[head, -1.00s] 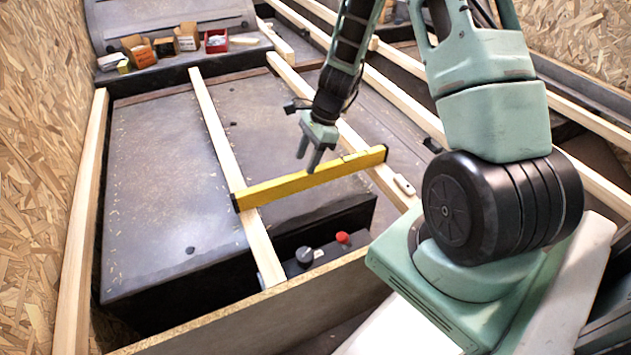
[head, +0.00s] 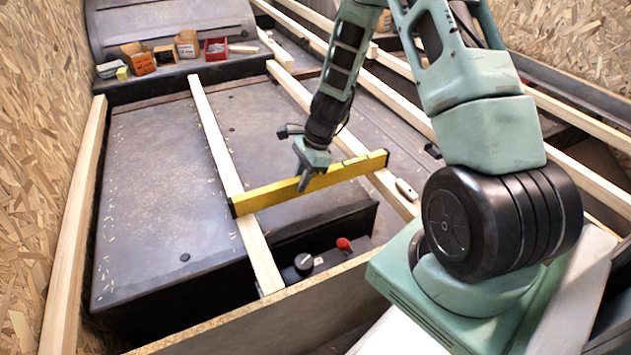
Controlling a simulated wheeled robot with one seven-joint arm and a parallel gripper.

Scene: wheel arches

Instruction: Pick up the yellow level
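The yellow level (head: 262,194) is a long bar with dark end caps. It lies across two pale wooden battens, slanting from lower left to upper right. My gripper (head: 303,184) points down at the level, near its middle, with a finger overlapping the yellow bar in the picture. The fingers look nearly in line from here, so I cannot tell whether they straddle the level, touch it, or how wide they are apart. The far finger is mostly hidden.
Wooden battens (head: 219,142) run lengthwise over the grey panels. A red knob (head: 343,243) and a black knob (head: 303,262) sit near the front board (head: 262,315). Small boxes (head: 186,44) and a red tray (head: 215,48) stand at the back. A chipboard wall (head: 40,130) bounds the left.

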